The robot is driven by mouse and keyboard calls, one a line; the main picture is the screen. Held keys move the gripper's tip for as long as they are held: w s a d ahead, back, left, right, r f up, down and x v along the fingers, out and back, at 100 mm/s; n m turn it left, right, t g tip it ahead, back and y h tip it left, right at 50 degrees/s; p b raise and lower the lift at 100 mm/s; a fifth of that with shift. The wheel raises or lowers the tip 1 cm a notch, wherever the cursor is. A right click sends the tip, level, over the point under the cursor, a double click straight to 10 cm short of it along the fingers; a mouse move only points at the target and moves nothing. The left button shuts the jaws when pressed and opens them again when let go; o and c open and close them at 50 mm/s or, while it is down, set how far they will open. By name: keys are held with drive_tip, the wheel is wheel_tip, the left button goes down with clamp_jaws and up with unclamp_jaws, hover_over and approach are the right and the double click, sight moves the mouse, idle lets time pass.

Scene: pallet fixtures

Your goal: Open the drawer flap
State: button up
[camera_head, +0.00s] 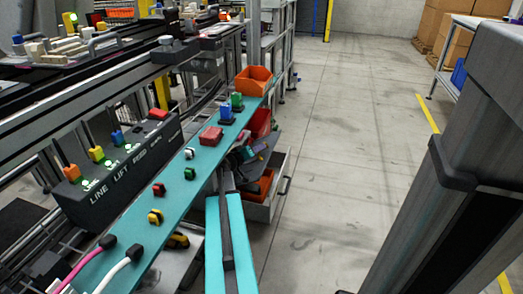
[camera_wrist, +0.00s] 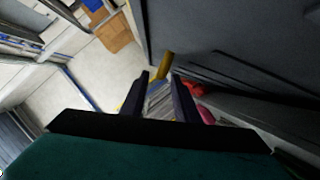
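A light grey drawer-like box (camera_head: 265,212) with a dark handle (camera_head: 285,186) on its right side shows below the teal panel's right edge, behind my arm. Its top looks open, with orange and red items inside. I cannot tell a separate flap on it. My gripper (camera_head: 246,152) is by the panel's edge, above and left of the handle, and looks apart from it. In the wrist view, its two dark fingers (camera_wrist: 160,98) are spread with a gap between them. A grey, striped surface shows through the gap, and I see nothing gripped. My forearm hides part of the box.
The teal panel (camera_head: 140,215) carries several coloured buttons and a red block (camera_head: 211,136). An orange bin (camera_head: 253,80) stands at its far end. A dark control box (camera_head: 120,170) lies left. Pink and white cables rise in front. The floor (camera_head: 330,150) to the right is clear.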

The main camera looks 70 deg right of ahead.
drive_tip(key=shift+b+x, duration=0.45)
drive_tip(key=shift+x, duration=1.7)
clamp_jaws()
